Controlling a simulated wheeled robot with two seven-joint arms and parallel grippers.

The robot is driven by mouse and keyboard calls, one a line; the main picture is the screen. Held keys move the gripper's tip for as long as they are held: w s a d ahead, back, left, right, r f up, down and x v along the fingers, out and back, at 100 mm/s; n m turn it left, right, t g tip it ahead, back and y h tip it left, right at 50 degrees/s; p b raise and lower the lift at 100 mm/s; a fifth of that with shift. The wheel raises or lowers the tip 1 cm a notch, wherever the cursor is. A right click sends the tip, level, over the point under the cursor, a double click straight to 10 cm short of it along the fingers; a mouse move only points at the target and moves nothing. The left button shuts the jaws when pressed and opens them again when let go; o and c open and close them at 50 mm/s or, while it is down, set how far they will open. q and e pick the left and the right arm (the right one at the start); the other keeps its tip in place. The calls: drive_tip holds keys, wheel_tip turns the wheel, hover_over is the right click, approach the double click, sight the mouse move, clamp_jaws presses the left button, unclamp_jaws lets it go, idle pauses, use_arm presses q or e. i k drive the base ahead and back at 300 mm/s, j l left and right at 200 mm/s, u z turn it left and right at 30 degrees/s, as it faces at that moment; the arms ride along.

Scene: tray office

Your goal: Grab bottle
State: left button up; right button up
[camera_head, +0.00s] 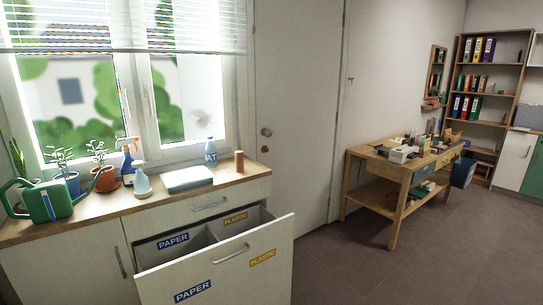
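A pale blue and white bottle (210,152) with large letters on its label stands upright on the wooden counter (112,205), near the window and the door. A blue spray bottle with an orange-and-white head (127,163) and a pale green spray bottle (142,182) stand further left on the same counter. Neither of my grippers shows in the head view.
Beside the bottle are a reddish-brown cylinder (239,161) and a flat light box (189,179). Potted plants and a green watering can (48,200) fill the left. Below, an open drawer (215,262) with PAPER and PLASTIC labels juts out. A wooden table (387,170) stands right; floor between is clear.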

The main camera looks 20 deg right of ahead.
sight(210, 150)
drive_tip(key=i+l+z, duration=0.45)
drive_tip(key=i+z, duration=0.5)
drive_tip(key=i+j+z, duration=0.1)
drive_tip(key=i+z, duration=0.35)
drive_tip(key=i, duration=0.2)
drive_tip(key=i+l+z, duration=0.25)
drive_tip(key=i, duration=0.45)
drive_tip(key=i+j+z, duration=0.25)
drive_tip(key=i, duration=0.4)
drive_tip(key=i+j+u, duration=0.1)
drive_tip(key=i+u, duration=0.7)
drive_tip(key=i+l+u, duration=0.25)
drive_tip(key=i+u, duration=0.65)
drive_tip(key=i+l+u, duration=0.3)
drive_tip(key=i+u, duration=0.15)
drive_tip(key=i+l+u, duration=0.45)
drive_tip(key=i+j, duration=0.05)
drive_tip(key=i, duration=0.05)
